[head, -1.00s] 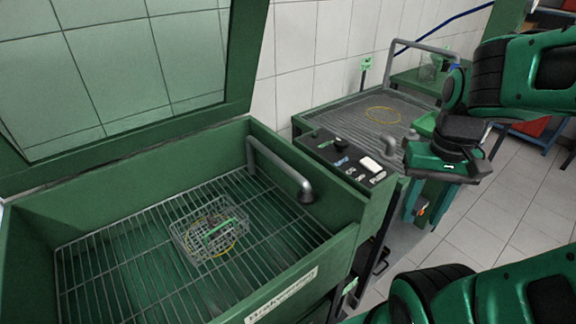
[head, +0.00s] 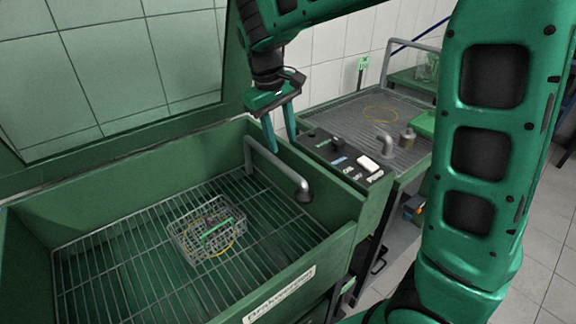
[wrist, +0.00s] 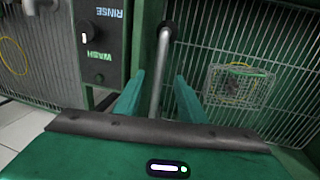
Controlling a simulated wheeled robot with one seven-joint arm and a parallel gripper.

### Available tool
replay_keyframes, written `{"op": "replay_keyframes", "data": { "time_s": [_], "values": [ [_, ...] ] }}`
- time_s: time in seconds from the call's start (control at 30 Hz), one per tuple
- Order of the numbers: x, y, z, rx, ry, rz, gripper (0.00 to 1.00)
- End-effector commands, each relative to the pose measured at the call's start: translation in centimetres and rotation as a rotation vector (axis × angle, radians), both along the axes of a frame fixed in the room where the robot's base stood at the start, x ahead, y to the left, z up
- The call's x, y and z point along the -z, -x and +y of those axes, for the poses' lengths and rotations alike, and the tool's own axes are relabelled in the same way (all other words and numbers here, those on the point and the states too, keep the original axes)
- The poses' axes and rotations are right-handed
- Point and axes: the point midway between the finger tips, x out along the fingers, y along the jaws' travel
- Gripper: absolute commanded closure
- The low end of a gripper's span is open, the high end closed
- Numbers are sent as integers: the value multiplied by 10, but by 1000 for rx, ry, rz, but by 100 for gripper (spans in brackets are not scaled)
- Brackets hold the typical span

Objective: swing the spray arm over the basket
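The spray arm (head: 272,163) is a grey bent pipe at the right inner wall of the green washer tub, its nozzle end pointing toward the front right. The wire basket (head: 207,236) sits on the tub's grate, left of the spray arm, with a green-handled item and a yellow ring at it. My gripper (head: 281,143) is open, fingers pointing down, close to the spray arm's base end. In the wrist view, the spray arm (wrist: 158,80) runs between the two open fingers (wrist: 155,92); I cannot tell if they touch it. The basket (wrist: 238,86) shows to the right there.
The washer tub (head: 120,170) has an open glass lid (head: 120,60) behind it. A control panel (head: 345,160) with knobs and a white switch is on the tub's right. Beyond it is a sink table (head: 400,112) with a yellow ring and a tap.

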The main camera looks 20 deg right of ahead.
Motion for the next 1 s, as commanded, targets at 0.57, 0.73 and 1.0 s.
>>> {"op": "replay_keyframes", "data": {
  "time_s": [0.57,0.73,1.0],
  "values": [
    [82,-5,-17,1,2,3,63],
    [99,-7,-20,1,2,0,63],
    [105,-7,-21,1,1,0,63]
  ]
}}
